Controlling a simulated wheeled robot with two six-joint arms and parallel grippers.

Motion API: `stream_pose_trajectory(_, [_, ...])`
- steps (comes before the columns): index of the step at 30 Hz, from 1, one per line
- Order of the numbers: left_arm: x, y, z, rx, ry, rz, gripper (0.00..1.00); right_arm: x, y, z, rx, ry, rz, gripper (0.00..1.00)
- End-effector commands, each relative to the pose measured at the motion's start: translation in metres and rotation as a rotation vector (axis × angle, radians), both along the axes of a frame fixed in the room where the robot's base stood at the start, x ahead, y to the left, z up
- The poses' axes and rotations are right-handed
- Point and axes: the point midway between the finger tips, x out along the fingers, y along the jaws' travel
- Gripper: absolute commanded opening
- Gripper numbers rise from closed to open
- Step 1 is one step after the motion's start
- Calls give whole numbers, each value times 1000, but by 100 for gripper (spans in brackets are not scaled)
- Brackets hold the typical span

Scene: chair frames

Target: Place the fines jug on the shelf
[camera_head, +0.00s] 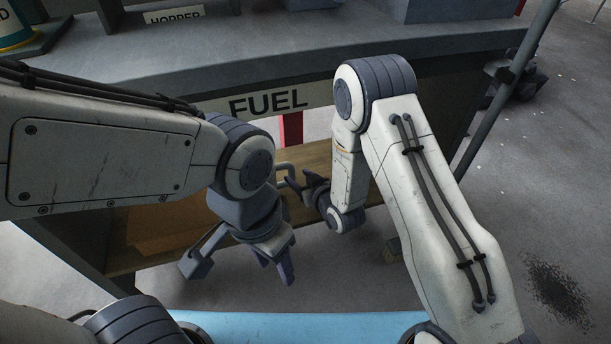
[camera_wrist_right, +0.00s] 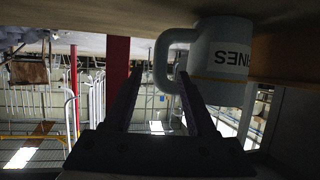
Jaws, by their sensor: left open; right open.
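The fines jug (camera_wrist_right: 225,65) is a grey mug-like jug with an upside-down "FINES" label in the right wrist view. It stands on the wooden shelf (camera_wrist_right: 110,15), its handle towards my gripper. In the head view only its handle (camera_head: 284,168) shows; my left wrist hides the body. The shelf (camera_head: 335,165) lies under the "FUEL" counter. My right gripper (camera_head: 305,187) is open by the handle, its fingers (camera_wrist_right: 160,80) spread below and around it; I cannot tell whether they touch it. My left gripper (camera_head: 276,265) is open, empty, pointing down in front of the shelf.
The counter (camera_head: 350,50) with "HOPPER" and "FUEL" signs overhangs the shelf. A red post (camera_head: 291,128) stands behind. A slanted pole (camera_head: 505,85) rises at right.

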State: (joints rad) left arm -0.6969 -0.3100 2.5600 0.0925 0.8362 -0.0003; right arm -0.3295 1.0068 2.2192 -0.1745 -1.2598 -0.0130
Motion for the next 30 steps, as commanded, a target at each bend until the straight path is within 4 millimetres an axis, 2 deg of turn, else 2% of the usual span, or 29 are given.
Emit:
stream_pose_trajectory(3, [0,0,10,0,0,0,50,-16,-9,10,0,4,-1,57])
stream_pose_trajectory(8, [0,0,13,0,0,0,50,-28,-15,15,0,1,1,57])
stream_pose_trajectory(13, [0,0,13,0,0,0,50,-31,-8,29,-47,54,15,57])
stream_pose_trajectory(17, [0,0,13,0,0,0,50,-45,3,54,-139,174,31,57])
stream_pose_trajectory(20, [0,0,13,0,0,0,50,-70,6,76,-217,292,41,57])
stream_pose_trajectory(23, [0,0,12,0,0,0,50,-105,4,99,-287,415,50,57])
stream_pose_trajectory(26, [0,0,12,0,0,0,50,-149,-3,122,-350,541,63,57])
stream_pose_trajectory(30, [0,0,12,0,0,0,50,-220,-21,152,-436,716,90,57])
